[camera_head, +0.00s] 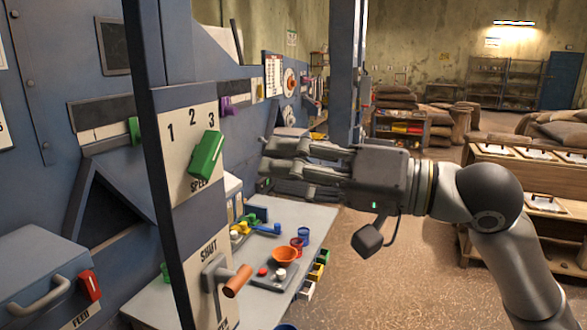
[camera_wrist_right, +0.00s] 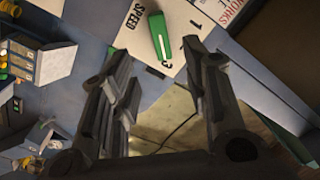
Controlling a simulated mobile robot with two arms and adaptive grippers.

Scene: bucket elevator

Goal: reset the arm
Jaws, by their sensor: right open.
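My right arm comes in from the right in the head view. Its gripper (camera_head: 268,157) is open and empty, pointing left toward the machine panel, beside the green speed lever (camera_head: 206,157). A gap shows between the fingertips and the lever. In the right wrist view the two fingers (camera_wrist_right: 165,75) stand apart with nothing between them, and the green lever (camera_wrist_right: 158,38) lies beyond the tips on the white speed plate (camera_wrist_right: 180,30). The lever sits tilted, below the numerals 1, 2, 3. My left gripper is not in view.
A blue post (camera_head: 165,200) edges the panel. A wooden rack (camera_head: 500,165) stands right; open floor (camera_head: 375,260) lies between.

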